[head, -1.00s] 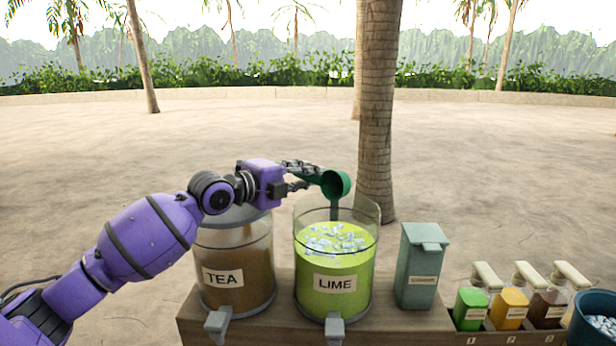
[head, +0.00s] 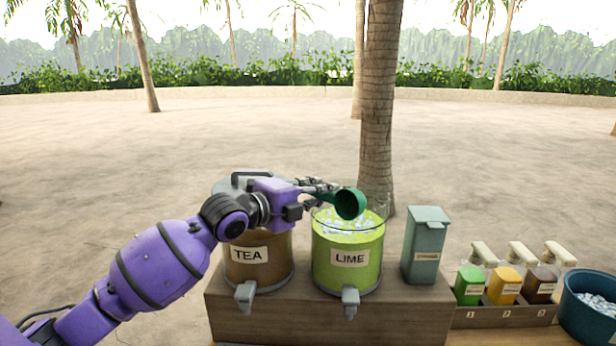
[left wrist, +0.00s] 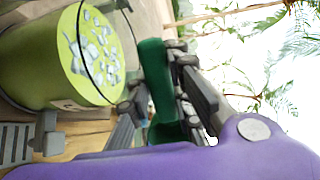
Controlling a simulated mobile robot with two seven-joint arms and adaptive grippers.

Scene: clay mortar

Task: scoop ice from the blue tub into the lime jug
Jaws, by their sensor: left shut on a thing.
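The lime jug (head: 347,270) is a clear round dispenser of green liquid with ice floating on top, labelled LIME, on a wooden stand. It also fills the upper left of the left wrist view (left wrist: 30,65). My left gripper (head: 322,190) is shut on a dark green scoop (head: 350,203), which is held above the jug's rim with its bowl turned toward the head camera. The scoop also shows in the left wrist view (left wrist: 156,75). The blue tub (head: 590,318) stands at the far right, partly cut off, with ice (head: 600,305) in it. My right gripper is not in view.
The tea dispenser (head: 258,270) stands left of the lime jug, behind my left arm. A grey-green lidded box (head: 426,245) stands to its right. Several pump bottles (head: 503,283) sit in a low rack between box and tub.

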